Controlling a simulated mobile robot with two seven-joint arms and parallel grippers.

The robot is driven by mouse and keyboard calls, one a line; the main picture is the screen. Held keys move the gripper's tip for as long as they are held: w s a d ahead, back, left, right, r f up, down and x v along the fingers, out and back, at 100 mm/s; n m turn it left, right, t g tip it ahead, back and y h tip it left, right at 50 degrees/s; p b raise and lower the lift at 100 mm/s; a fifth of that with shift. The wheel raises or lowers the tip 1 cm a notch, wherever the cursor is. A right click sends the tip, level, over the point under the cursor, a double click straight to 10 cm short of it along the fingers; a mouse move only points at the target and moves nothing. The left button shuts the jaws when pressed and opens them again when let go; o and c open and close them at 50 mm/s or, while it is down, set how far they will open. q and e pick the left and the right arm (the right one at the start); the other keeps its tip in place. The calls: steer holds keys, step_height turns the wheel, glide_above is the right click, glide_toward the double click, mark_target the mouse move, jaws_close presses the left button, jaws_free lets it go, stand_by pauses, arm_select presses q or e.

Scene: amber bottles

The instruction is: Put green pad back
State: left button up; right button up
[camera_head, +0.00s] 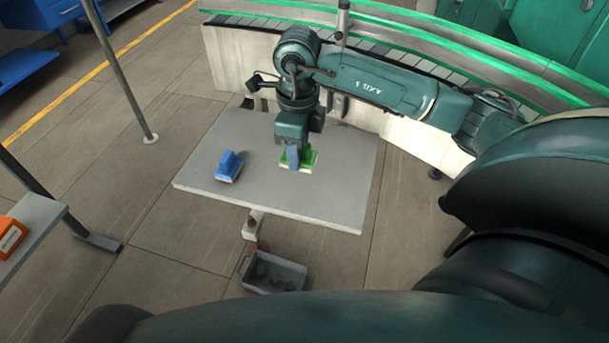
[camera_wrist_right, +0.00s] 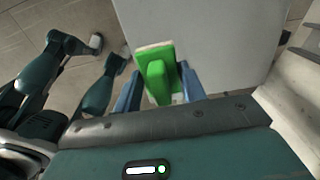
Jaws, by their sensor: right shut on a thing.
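The green pad (camera_head: 309,157) has a pale underside and a green grip block on top. It is at the middle of the grey table (camera_head: 330,200). My right gripper (camera_head: 294,160) comes down over it from above, its blue fingers on either side of the grip. In the right wrist view the green pad (camera_wrist_right: 156,78) sits between the two blue fingers of the right gripper (camera_wrist_right: 160,88), which are shut on it. I cannot tell whether its underside touches the table. My left gripper is not in view.
A blue pad (camera_head: 229,168) with a similar grip lies on the table left of the green one. A grey bin (camera_head: 273,275) with dark contents stands below the front edge. A green-railed conveyor (camera_head: 420,50) runs behind. The table's front right is clear.

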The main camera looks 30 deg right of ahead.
mark_target(304, 189)
steer(key=m, duration=0.2)
steer(key=d+r+m+p, duration=0.1)
steer(key=m, duration=0.1)
steer(key=shift+s, duration=0.15)
steer(key=shift+m, duration=0.3)
step_height(304, 189, down, 10)
steer(key=shift+d+r+p, duration=0.1)
steer(key=shift+r+p, duration=0.05)
steer(key=shift+p, duration=0.2)
steer(key=shift+f, duration=0.2)
steer(key=o, duration=0.9)
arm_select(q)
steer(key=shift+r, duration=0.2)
arm_select(e)
steer(key=shift+o, duration=0.2)
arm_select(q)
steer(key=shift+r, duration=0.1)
